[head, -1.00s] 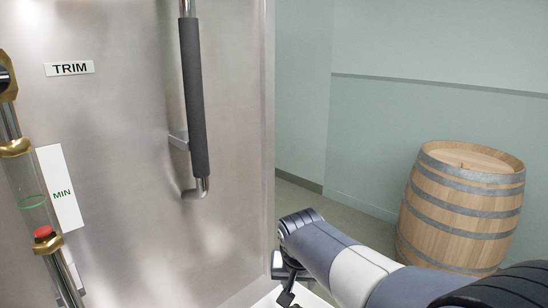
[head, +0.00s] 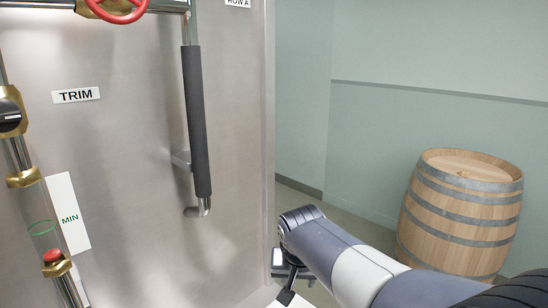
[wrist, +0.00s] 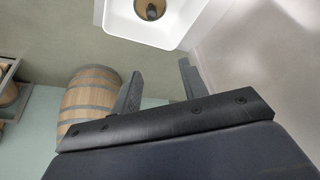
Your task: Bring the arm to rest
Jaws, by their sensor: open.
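My arm reaches in from the lower right of the head view, bent at the elbow joint beside the steel vat (head: 130,150). My gripper (wrist: 158,82) shows in the wrist view with its two fingers apart and nothing between them. In the head view the gripper is mostly hidden behind my arm and the bottom edge. Beyond the fingers, the wrist view shows a white basin (wrist: 130,25) with a dark round opening holding something brownish.
The vat front carries a black-gripped handle (head: 195,120), a red handwheel (head: 117,8), a TRIM label (head: 76,95) and a sight tube with a MIN plate (head: 68,213). A wooden barrel (head: 460,215) stands at the right near my arm, by the green wall. Floor shows between vat and barrel.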

